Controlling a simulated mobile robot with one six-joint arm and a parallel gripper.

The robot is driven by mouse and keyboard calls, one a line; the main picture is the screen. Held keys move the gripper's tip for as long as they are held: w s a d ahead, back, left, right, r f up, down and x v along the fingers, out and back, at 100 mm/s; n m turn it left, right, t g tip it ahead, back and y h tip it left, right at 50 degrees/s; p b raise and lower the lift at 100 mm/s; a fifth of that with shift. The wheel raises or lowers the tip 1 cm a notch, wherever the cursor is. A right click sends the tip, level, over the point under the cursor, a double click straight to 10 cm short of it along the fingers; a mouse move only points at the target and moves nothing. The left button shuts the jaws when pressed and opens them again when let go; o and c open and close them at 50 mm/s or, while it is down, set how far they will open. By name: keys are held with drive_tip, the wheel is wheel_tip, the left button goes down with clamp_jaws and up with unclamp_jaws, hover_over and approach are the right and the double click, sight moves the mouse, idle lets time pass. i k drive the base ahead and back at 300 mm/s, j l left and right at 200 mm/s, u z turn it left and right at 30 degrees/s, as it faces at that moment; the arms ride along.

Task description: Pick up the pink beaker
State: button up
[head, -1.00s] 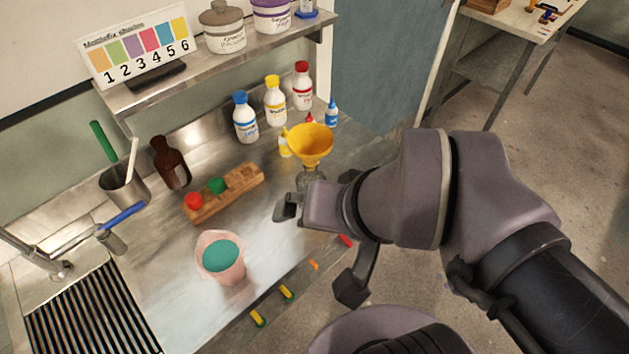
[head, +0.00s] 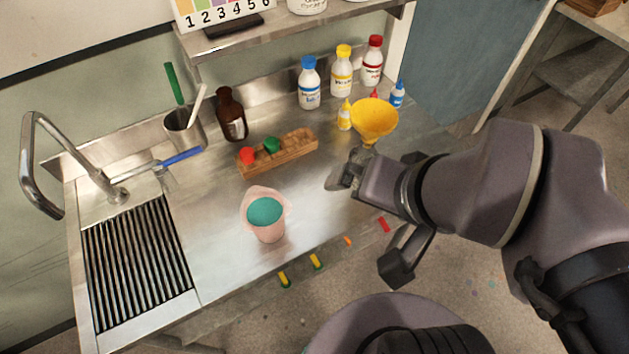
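The pink beaker (head: 268,232) stands upright on the steel counter in the head view, left of centre. It is a translucent pink cup with teal content at its top. My gripper (head: 366,222) is to the right of the beaker and apart from it. Its two fingers are spread wide, one over the counter and one out past the front edge. Nothing shows between them.
A wooden block (head: 290,158) with red and green pieces lies behind the beaker. A yellow funnel (head: 374,118) stands behind my gripper, near several bottles. A brown bottle (head: 231,115), a steel cup (head: 184,131) and a drain grate (head: 137,258) are left. Counter around the beaker is clear.

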sight(263, 210)
drive_tip(key=k+l+u, duration=0.3)
drive_tip(key=u, duration=0.15)
drive_tip(key=k+l+u, duration=0.3)
drive_tip(key=u, duration=0.15)
drive_tip(key=k+u, duration=0.45)
drive_tip(key=i+l+u, duration=0.1)
drive_tip(key=i+l, duration=0.35)
